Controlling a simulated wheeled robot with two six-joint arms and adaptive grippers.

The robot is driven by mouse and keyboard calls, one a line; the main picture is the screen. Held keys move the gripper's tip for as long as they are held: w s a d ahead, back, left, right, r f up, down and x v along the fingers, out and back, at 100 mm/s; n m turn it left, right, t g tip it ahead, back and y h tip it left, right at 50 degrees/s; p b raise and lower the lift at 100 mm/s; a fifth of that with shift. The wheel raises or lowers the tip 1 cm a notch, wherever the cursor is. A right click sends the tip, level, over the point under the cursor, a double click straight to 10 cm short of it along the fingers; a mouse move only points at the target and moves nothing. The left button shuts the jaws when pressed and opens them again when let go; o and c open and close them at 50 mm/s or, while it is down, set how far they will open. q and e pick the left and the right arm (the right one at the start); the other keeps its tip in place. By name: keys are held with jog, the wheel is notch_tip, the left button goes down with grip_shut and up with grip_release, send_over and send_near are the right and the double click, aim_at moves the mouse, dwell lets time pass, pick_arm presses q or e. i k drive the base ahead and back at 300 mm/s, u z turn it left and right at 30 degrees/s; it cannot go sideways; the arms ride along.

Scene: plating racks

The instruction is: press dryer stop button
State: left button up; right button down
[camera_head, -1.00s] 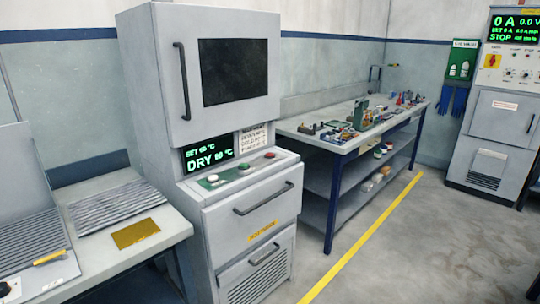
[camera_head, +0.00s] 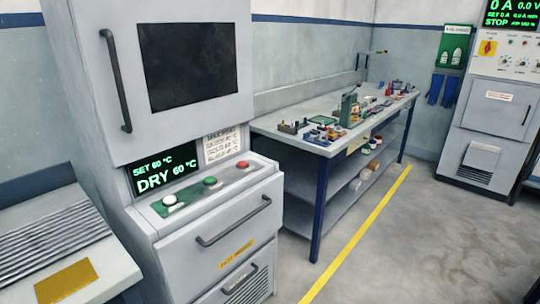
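The dryer (camera_head: 225,215) is a tall grey cabinet at centre left, with a dark window in its closed upper door. Below the display is a green button panel with a white button (camera_head: 169,200) at left, a green button (camera_head: 209,182) in the middle and a red button (camera_head: 242,165) at right. Labels beside the buttons are too small to read. Neither gripper shows in the head view, and nothing touches the buttons.
A grey table (camera_head: 120,262) with a ribbed panel and a brass plate (camera_head: 63,281) stands at left. A long workbench (camera_head: 290,128) with small tools is behind right. A control cabinet (camera_head: 492,120) stands at far right. The floor right of the yellow line (camera_head: 360,232) is clear.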

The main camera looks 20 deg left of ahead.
aim_at(242, 163)
jog(key=u, duration=0.25)
jog(key=i, duration=0.9)
jog(key=u, duration=0.95)
jog(key=i, duration=0.4)
jog(key=u, duration=0.3)
